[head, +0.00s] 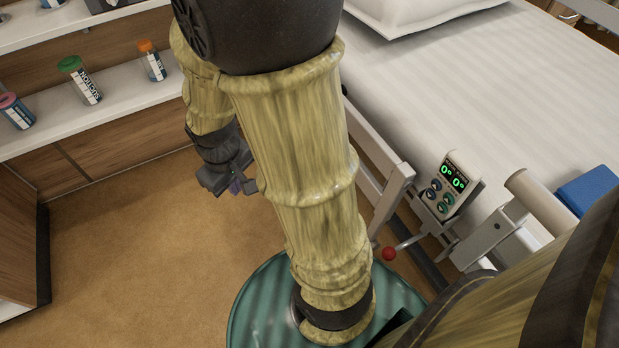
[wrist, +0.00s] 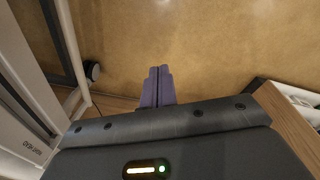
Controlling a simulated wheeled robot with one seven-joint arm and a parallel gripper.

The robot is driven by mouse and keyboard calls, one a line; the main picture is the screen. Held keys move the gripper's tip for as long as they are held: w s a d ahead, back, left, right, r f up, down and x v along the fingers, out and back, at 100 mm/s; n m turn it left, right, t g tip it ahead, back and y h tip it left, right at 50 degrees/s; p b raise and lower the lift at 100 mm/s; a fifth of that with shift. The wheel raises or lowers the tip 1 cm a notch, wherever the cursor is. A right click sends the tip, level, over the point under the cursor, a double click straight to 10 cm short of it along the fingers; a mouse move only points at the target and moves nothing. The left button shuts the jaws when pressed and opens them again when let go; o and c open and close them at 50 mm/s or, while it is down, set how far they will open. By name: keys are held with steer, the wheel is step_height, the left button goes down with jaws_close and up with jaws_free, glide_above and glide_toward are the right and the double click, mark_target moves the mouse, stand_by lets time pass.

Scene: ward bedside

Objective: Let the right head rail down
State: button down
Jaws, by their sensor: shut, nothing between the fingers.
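The bed's near-side head rail (head: 393,172) is a pale frame along the mattress edge in the head view, partly hidden behind my arm. A lever with a red knob (head: 388,253) sticks out near its lower end. My gripper (head: 236,186) hangs over the floor to the left of the rail, apart from it, with my arm in front. In the wrist view its purple fingers (wrist: 157,86) are together and empty, over brown floor. Pale bed parts (wrist: 22,110) show at the left of that view; the red knob is not seen there.
A control box with green digits (head: 453,184) sits on the bed's side beside the lever. A second pale rail piece (head: 488,236) is to its right. A shelf unit (head: 110,115) with capped containers stands at the left. Floor (head: 130,235) between is clear. A caster (wrist: 93,71) shows in the wrist view.

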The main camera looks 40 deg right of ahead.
steer(key=w+d+f+n+g+h+b, duration=0.2)
steer(key=f+n+h, duration=0.4)
steer(key=f+n, duration=0.4)
steer(key=w+d+f+n+g+h+b, duration=0.1)
steer(key=w+d+f+n+h+b, duration=0.2)
steer(key=d+f+n+h, duration=0.3)
steer(key=w+d+f+n+g+h+b, duration=0.2)
steer(key=w+d+f+n+h, duration=0.3)
steer(key=f+n, duration=0.9)
steer(key=shift+d+f+n+g+h+b, duration=0.3)
steer(key=shift+d+f+n+h, duration=0.1)
steer(key=shift+f+h, duration=0.4)
steer(key=shift+d+f, duration=0.1)
steer(key=b+x, duration=0.5)
steer(key=x, duration=0.8)
steer(key=shift+d, duration=0.35)
steer(key=shift+s+f, duration=0.1)
steer(key=shift+s, duration=0.05)
